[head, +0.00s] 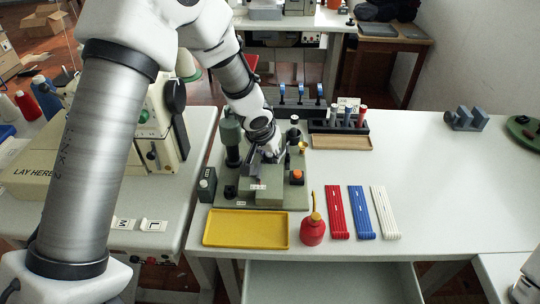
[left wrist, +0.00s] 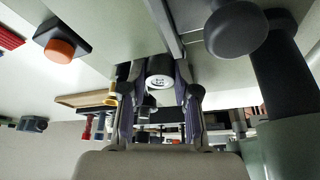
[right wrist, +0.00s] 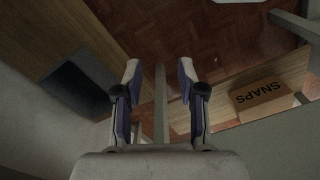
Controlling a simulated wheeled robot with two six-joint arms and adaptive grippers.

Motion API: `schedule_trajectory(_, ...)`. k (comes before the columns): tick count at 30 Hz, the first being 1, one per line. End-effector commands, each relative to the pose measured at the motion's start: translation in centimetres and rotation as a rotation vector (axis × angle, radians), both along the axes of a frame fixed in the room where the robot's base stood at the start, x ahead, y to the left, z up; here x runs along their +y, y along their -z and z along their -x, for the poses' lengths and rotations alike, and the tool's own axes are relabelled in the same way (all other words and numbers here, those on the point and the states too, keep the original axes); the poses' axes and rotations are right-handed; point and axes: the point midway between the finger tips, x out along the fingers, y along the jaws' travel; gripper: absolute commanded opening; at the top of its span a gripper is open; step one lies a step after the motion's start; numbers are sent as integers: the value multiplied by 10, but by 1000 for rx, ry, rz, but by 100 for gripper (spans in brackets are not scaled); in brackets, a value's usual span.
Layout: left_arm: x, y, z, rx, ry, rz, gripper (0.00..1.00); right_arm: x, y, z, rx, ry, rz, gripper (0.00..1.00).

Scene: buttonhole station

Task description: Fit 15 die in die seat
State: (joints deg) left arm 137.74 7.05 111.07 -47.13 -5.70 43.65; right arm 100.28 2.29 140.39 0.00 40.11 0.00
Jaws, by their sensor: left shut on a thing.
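My left gripper (head: 262,156) is over the green buttonhole press (head: 295,198), in front of its column. In the left wrist view my left gripper (left wrist: 160,88) is shut on a dark cylindrical die (left wrist: 160,66), whose pale end face carries a mark that looks like 15. The die is between the fingertips, close to the press's grey parts; I cannot tell whether it touches them. The die seat is not clearly visible behind the hand. My right gripper (right wrist: 160,78) is open and empty, away from the press, above the floor side.
A yellow tray (head: 246,229) and a red oil bottle (head: 312,230) stand before the press. Red, blue and white strips (head: 384,212) lie to their right. A black rack (head: 338,126) stands behind. An orange button (head: 297,176) is on the press. The table's right half is mostly clear.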

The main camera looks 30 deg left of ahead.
Motion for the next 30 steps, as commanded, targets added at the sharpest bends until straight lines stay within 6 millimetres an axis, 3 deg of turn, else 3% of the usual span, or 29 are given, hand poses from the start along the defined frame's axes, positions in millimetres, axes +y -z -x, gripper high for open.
schedule_trajectory(4, 0, 4, 0, -1, 1, 0, 0, 0, 5, 0, 0, 0, 0, 40)
schedule_trajectory(5, 0, 3, 0, -1, 1, 0, 40, 0, 3, 0, 0, 0, 0, 40)
schedule_trajectory(17, 0, -6, 0, -2, 0, 0, 40, 0, -4, 0, 0, 0, 0, 40)
schedule_trajectory(30, -2, -100, 39, -4, -1, 1, 40, 0, -31, 0, 0, 0, 0, 40)
